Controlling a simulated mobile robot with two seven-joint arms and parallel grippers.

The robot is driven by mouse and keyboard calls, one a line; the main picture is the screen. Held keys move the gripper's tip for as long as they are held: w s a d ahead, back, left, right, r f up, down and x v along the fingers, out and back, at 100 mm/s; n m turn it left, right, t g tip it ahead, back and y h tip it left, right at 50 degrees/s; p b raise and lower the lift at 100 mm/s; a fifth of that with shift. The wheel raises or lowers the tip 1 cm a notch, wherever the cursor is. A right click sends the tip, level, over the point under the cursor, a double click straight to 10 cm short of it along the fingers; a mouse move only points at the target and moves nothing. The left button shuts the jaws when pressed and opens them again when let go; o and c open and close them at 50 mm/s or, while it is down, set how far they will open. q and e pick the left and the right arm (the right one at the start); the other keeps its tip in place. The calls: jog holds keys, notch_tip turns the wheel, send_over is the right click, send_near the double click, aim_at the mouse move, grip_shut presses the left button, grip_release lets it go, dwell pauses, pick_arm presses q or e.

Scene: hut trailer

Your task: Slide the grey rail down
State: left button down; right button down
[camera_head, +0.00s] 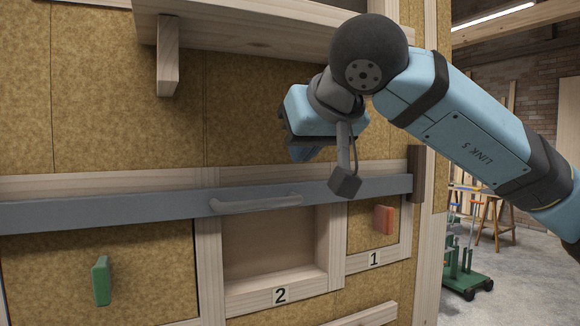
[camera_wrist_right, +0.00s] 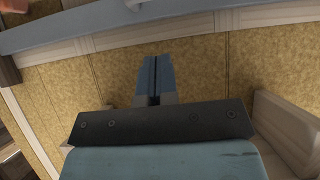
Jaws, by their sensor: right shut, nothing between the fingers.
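The grey rail (camera_head: 120,207) runs across the wall in the head view, over the upper edges of the compartments below. A light grey bar handle (camera_head: 256,202) is on its front near the middle. The rail also crosses the top of the right wrist view (camera_wrist_right: 150,25). My right gripper (camera_head: 306,152) is above the rail, right of the handle, and apart from it. Its fingers also show in the right wrist view (camera_wrist_right: 153,78), shut together with nothing between them. My left gripper is not in view.
Below the rail are a green handle (camera_head: 101,281) on the left panel, an open compartment marked 2 (camera_head: 280,295), and a red handle (camera_head: 384,219) on the panel marked 1. A wooden shelf (camera_head: 250,30) with a bracket (camera_head: 168,60) juts out above. A green wheeled stand (camera_head: 465,270) is far right.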

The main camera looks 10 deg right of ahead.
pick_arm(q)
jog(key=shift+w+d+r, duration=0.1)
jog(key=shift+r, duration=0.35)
pick_arm(e)
jog(key=v, duration=0.4)
jog(key=shift+s+d+r, duration=0.1)
jog(key=shift+s+r, duration=0.1)
jog(key=shift+s, duration=0.15)
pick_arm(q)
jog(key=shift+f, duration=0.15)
